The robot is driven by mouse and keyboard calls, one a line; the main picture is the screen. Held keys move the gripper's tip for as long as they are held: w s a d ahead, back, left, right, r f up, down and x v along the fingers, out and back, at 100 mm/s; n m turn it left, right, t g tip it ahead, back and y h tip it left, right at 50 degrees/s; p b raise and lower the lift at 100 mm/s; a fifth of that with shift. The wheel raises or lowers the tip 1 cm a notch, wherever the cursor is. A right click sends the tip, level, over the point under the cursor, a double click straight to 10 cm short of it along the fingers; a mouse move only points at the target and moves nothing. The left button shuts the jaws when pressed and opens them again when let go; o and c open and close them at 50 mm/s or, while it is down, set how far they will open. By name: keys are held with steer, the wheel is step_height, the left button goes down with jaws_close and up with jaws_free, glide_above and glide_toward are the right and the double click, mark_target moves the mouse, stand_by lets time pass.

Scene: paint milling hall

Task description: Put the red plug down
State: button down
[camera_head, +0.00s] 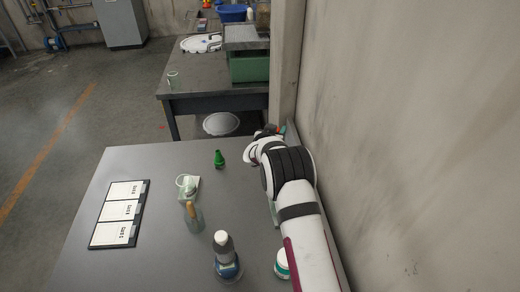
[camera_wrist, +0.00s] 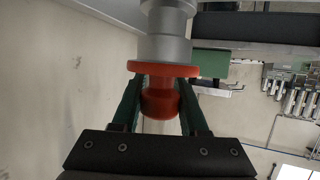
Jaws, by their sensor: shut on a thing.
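The red plug (camera_wrist: 160,101) shows in the wrist view between the two dark green fingers of my gripper (camera_wrist: 161,88). My gripper is shut on the plug's narrower part, and the wide red flange lies just beyond the fingertips. A grey metal cylinder (camera_wrist: 167,45) lines up with the flange; I cannot tell whether it is part of the plug or only touches it. In the head view my arm reaches along the wall to the far right corner of the near table, and it hides most of the gripper and the plug.
The wall (camera_head: 400,150) stands close on the right.

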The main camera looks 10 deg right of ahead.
steer(key=w+a+f, duration=0.1)
steer(key=f, duration=0.1)
steer(key=a+f, duration=0.2)
steer(key=w+a+f, duration=0.1)
steer(key=f, duration=0.1)
steer(key=shift+w+a+f, duration=0.2)
steer(key=shift+w+a, duration=0.15)
steer(key=shift+a, duration=0.05)
steer(key=shift+f, duration=0.4)
steer(key=shift+f, duration=0.15)
steer(key=shift+c, duration=2.2)
jaws_free()
